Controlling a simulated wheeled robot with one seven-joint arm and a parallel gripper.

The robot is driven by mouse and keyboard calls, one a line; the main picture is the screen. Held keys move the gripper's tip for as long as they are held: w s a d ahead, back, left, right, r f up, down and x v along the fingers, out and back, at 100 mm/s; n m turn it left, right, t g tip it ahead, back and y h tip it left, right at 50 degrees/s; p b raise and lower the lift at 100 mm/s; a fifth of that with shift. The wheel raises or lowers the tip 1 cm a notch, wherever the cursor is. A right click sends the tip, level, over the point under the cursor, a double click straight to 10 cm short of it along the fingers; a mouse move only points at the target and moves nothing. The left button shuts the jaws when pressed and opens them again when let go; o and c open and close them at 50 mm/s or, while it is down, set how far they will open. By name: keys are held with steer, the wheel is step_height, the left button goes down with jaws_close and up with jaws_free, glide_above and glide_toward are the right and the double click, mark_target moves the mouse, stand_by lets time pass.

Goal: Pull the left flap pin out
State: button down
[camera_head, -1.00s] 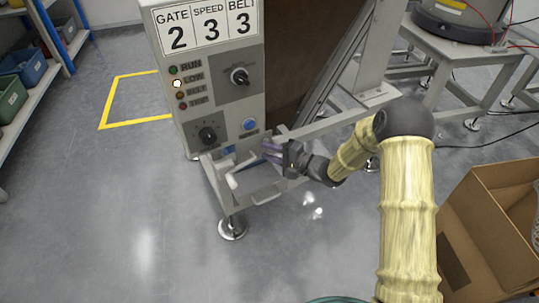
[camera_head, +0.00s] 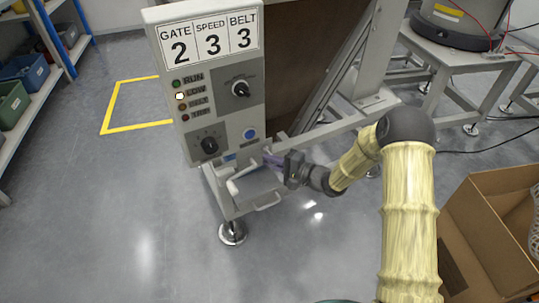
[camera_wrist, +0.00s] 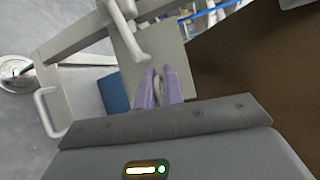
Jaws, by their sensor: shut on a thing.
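My gripper (camera_head: 270,160) is at the low front of the grey control cabinet, with its purple fingers pointing left. In the wrist view, the two fingers (camera_wrist: 159,90) are close together on a small pale ring (camera_wrist: 158,86), which appears to be the pull ring of the left flap pin. The pin's shank and its hole are hidden. A grey flap plate (camera_head: 257,186) with a bar handle (camera_head: 266,203) lies below the fingers. A pale lever handle (camera_head: 240,176) stands beside them; it also shows just beyond the fingertips in the wrist view (camera_wrist: 127,32).
The control cabinet (camera_head: 222,120) with knobs and lamps rises behind the gripper. A frame beam (camera_head: 330,127) runs to the right. A cardboard box (camera_head: 480,250) stands at lower right. The floor at left front is clear.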

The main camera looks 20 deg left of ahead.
steer(key=shift+s+d+f, duration=0.3)
steer(key=shift+d+f, duration=0.05)
steer(key=shift+f, duration=0.05)
steer(key=c, duration=1.6)
jaws_free()
steer(key=shift+r, duration=0.2)
steer(key=shift+d, duration=0.15)
steer(key=p+v, duration=0.6)
steer(key=v, duration=1.1)
